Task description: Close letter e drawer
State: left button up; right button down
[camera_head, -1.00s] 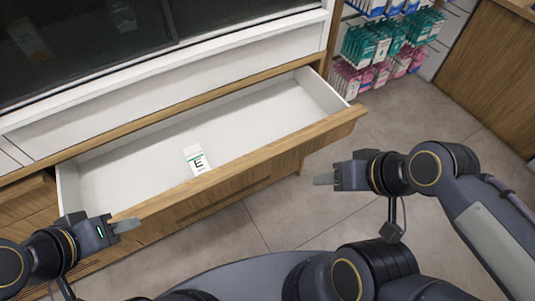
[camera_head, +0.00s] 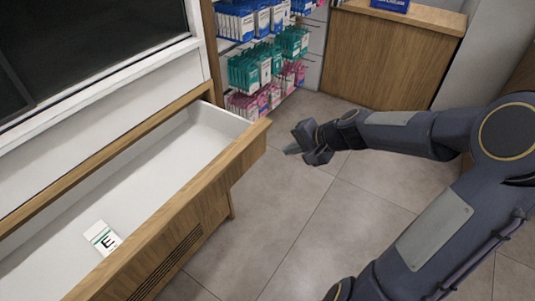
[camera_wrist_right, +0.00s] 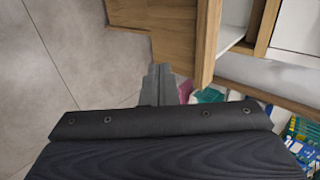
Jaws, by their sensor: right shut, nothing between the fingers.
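The drawer (camera_head: 228,163) with a wooden front and white inside stands pulled out at the left in the head view. A white box marked E (camera_head: 103,238) lies in it. My right gripper (camera_head: 297,150) is shut and empty, in the air to the right of the drawer's far front corner and apart from it. In the right wrist view the shut fingers (camera_wrist_right: 158,84) show beside a wooden edge of the furniture (camera_wrist_right: 207,42). My left gripper is out of the head view.
A rack of hanging packets (camera_head: 262,65) stands behind the drawer's far end. A wooden counter (camera_head: 385,57) stands at the back. The tiled floor (camera_head: 305,215) right of the drawer is clear apart from my right arm.

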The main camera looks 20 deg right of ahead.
aim_at(250, 152)
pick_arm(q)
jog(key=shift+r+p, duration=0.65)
pick_arm(e)
jog(key=shift+w+a+r+x, duration=0.25)
jog(key=shift+r+x, duration=0.1)
jog(key=shift+x, duration=1.7)
jog(key=shift+w+a+r+x, duration=0.15)
jog(key=shift+w+r+x, duration=0.15)
jog(key=shift+x, duration=1.75)
jog(key=shift+w+a+r+x, duration=0.25)
jog(key=shift+r+x, duration=0.15)
jog(key=shift+x, duration=1.6)
jog(key=shift+w, duration=0.1)
